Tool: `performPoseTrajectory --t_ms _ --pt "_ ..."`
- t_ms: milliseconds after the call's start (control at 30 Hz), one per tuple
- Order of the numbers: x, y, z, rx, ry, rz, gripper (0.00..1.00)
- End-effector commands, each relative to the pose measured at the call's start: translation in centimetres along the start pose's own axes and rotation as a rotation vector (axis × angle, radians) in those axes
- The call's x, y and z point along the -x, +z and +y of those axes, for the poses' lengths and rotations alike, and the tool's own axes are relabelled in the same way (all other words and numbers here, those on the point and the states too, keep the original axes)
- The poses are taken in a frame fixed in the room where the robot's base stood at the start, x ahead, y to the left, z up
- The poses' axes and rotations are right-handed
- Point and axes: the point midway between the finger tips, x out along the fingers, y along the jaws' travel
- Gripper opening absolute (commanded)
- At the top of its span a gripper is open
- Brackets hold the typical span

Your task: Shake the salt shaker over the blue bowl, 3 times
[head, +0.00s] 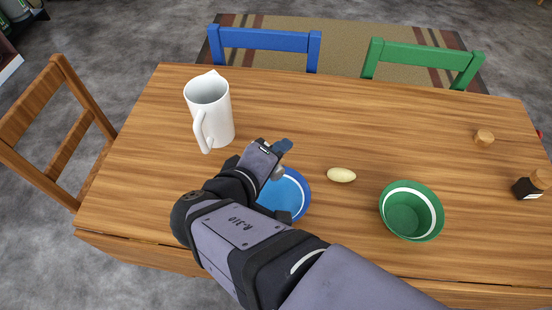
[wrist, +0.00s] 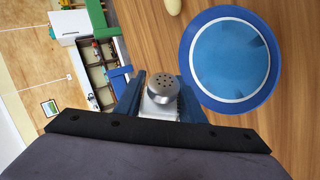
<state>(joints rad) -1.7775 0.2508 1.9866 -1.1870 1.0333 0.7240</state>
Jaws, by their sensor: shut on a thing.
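The salt shaker (wrist: 162,90) has a silver cap with dark holes and a pale body. My gripper (wrist: 160,100) is shut on it, with blue fingers on either side. In the head view my gripper (head: 278,160) is over the far-left part of the blue bowl, and the shaker is mostly hidden there. The blue bowl (head: 298,185) stands on the table, partly covered by my arm. In the wrist view the blue bowl (wrist: 232,98) shows whole, with a white ring inside its rim, just right of the shaker.
A white pitcher (head: 212,112) stands left of my gripper. A pale oval object (head: 341,175) and a green bowl (head: 411,211) are to the right on the wooden table (head: 330,110). A dark bottle (head: 530,186) and a small wooden piece (head: 484,138) are at the far right.

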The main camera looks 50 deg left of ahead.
Motion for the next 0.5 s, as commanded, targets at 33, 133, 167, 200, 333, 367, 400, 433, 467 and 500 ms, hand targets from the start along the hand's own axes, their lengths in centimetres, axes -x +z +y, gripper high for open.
performPoseTrajectory --t_ms 33,133,167,200,333,367,400,433,467,500 --pt "-0.09 0.02 -0.12 -0.006 0.003 0.005 0.09" --pt "-0.08 -0.03 -0.08 -0.015 0.007 0.013 0.09" --pt "-0.07 -0.05 -0.08 -0.018 0.008 0.016 0.09" --pt "-0.08 -0.06 -0.08 -0.021 0.01 0.018 0.09" --pt "-0.08 -0.09 -0.07 -0.033 0.015 0.028 0.09" --pt "-0.08 -0.1 -0.06 -0.036 0.016 0.03 0.09" --pt "-0.07 -0.11 -0.05 -0.04 0.017 0.033 0.09" --pt "-0.06 -0.12 -0.04 -0.042 0.018 0.035 0.09" --pt "-0.06 -0.12 -0.03 -0.045 0.019 0.038 0.09" --pt "-0.06 -0.13 -0.03 -0.049 0.021 0.041 0.09"
